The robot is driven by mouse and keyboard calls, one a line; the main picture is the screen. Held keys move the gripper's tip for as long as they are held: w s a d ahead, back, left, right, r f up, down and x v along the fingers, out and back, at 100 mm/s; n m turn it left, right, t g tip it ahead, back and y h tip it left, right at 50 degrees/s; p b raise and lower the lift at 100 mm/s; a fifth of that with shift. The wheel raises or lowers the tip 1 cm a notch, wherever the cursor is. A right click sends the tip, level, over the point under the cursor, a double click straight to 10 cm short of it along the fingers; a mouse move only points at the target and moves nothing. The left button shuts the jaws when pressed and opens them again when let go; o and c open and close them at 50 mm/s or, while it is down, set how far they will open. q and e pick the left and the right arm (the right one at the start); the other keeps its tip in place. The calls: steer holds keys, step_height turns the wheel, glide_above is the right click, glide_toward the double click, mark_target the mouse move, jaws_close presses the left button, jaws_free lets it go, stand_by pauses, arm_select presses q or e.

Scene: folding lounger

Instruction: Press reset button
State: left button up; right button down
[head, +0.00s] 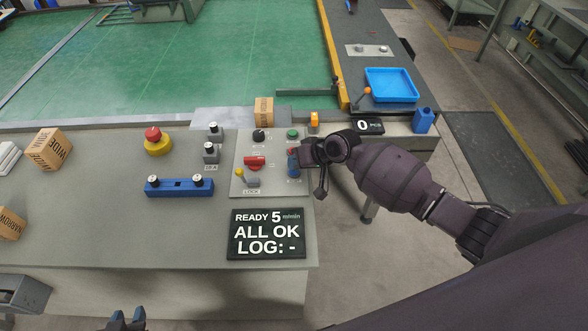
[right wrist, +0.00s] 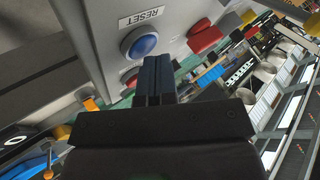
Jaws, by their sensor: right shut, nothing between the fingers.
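In the head view the right gripper (head: 293,160) is over the right side of the control panel (head: 240,185) and covers part of the button area. My left gripper (head: 128,319) is at the bottom edge, its fingertips apart.
The panel also carries a red switch (head: 254,162), a black knob (head: 259,135), a green button (head: 292,134) and a yellow-tipped lever (head: 252,179). A display (head: 267,234) reads READY 5, ALL OK, LOG: -. A red emergency stop (head: 155,138) and blue bar (head: 179,187) are left.

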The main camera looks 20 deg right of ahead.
stand_by(0.4)
steer(key=shift+r+p, duration=0.8)
step_height(320, 180, up, 3)
steer(key=p, duration=0.3)
steer(key=shift+r+p, duration=0.7)
steer(key=shift+r, duration=0.3)
